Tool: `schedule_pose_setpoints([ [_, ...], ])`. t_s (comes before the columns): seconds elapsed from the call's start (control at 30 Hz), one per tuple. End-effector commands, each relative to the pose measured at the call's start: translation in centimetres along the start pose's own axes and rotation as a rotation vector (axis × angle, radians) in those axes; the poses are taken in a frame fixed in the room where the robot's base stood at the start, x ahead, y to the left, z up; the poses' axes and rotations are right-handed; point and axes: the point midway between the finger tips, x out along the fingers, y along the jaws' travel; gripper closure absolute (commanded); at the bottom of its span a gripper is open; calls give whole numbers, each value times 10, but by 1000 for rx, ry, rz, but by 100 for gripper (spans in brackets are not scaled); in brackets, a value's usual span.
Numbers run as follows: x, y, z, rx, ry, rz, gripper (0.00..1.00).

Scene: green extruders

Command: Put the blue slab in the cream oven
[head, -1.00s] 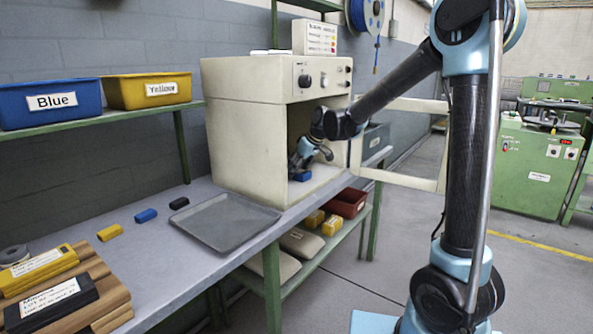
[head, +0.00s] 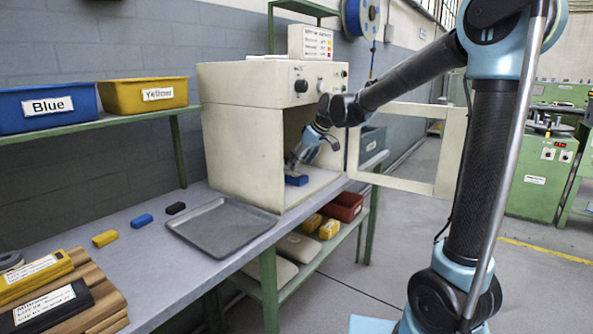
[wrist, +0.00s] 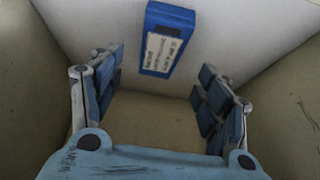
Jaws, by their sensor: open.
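The cream oven (head: 240,140) stands on the bench with its framed door (head: 447,150) swung open to the right. A blue slab (head: 297,180) lies on the oven floor just inside the opening. In the wrist view the blue slab (wrist: 167,40) shows a pale label and lies flat on the white floor, beyond the fingertips. My gripper (wrist: 160,88) is open, with clear space between its fingers and nothing held. In the head view my gripper (head: 310,150) is inside the oven opening, above the slab; the exact gap is hard to tell.
A grey tray (head: 222,226) lies before the oven. Small yellow (head: 105,239), blue (head: 142,221) and black (head: 176,208) blocks lie left of it. Blue (head: 45,107) and yellow (head: 145,95) bins sit on the shelf. The oven walls closely surround my gripper.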

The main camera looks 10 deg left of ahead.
Motion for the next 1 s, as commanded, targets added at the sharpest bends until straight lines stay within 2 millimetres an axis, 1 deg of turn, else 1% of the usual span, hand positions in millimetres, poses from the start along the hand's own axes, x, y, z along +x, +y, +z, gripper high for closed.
schedule_pose_setpoints([
  [0.03,-10,0,0,1,0,0,31],
  [0.1,-20,0,0,1,0,0,31],
  [0.3,-44,0,0,1,0,-1,31],
  [0.43,-51,-1,0,0,0,-1,31],
  [0.67,-54,0,3,4,-2,1,31],
  [0.77,-63,4,19,32,-14,13,31],
  [0.83,-73,8,40,69,-28,29,31],
  [0.87,-78,10,51,89,-36,37,31],
  [0.97,-97,15,96,168,-68,69,31],
  [1.0,-104,16,114,202,-79,83,31],
])
